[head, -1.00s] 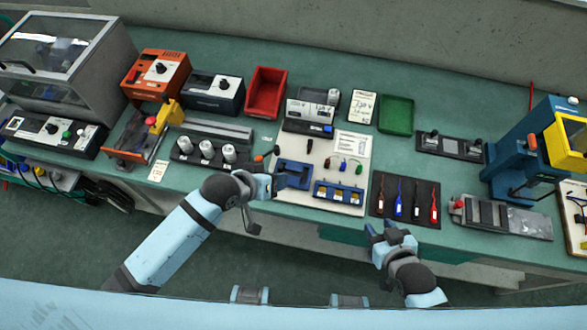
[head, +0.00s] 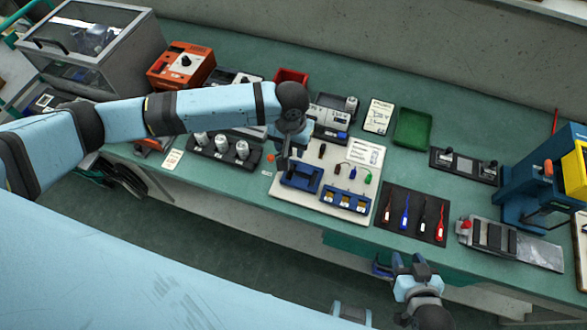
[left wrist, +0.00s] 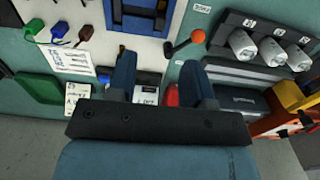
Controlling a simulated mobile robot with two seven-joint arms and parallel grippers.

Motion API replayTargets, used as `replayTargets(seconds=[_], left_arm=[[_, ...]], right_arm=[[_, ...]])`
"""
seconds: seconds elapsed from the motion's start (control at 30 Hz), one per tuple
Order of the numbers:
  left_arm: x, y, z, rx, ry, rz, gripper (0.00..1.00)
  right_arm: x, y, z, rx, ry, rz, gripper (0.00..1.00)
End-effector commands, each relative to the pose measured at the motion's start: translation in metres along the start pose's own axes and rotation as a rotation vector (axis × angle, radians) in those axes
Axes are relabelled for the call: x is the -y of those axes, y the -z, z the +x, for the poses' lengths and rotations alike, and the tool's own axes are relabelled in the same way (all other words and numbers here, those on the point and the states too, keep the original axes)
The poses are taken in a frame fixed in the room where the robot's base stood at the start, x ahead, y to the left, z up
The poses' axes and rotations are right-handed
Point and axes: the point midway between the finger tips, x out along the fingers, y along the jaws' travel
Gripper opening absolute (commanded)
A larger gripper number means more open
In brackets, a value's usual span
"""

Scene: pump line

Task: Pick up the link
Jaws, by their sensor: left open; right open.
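No part is clearly marked as the link. On the white board (head: 290,205) lies a small dark brown piece (head: 322,150), also in the left wrist view (left wrist: 168,47). Beside it are leads with blue (head: 337,169), brown (head: 352,172) and green (head: 368,178) ends; I cannot tell which is the link. My left gripper (head: 283,163) hangs over the board's left part, near the blue holder (head: 300,178). In the left wrist view its fingers (left wrist: 160,88) are apart and empty. My right gripper (head: 392,264) is open and empty at the table's front edge.
A blue block with yellow pieces (head: 345,197) sits on the board. An orange-tipped part (head: 270,157) is at its left edge. Right of it is a black mat (head: 411,213) with several tools. Black rack (head: 222,150) with white cylinders stands left, a green tray (head: 412,127) behind.

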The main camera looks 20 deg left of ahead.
Motion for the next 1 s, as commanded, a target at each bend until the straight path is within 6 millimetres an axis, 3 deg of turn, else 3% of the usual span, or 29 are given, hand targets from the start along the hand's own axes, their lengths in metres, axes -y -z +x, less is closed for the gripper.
replayTargets(seconds=[0.23,0.47,0.8,1.0], left_arm=[[0.000,0.000,0.045,-0.001,-0.001,0.000,0.47],[-0.001,-0.001,0.062,-0.001,-0.002,0.001,0.47],[0.001,-0.004,0.107,-0.002,-0.002,0.001,0.47],[0.001,-0.004,0.111,-0.002,-0.003,0.002,0.47]], right_arm=[[0.000,0.004,-0.002,-0.003,-0.001,-0.001,0.43],[-0.001,0.005,-0.003,-0.003,-0.002,-0.001,0.43],[-0.003,0.009,-0.007,-0.001,-0.007,-0.001,0.43],[-0.002,0.009,-0.007,-0.001,-0.007,0.000,0.43]])
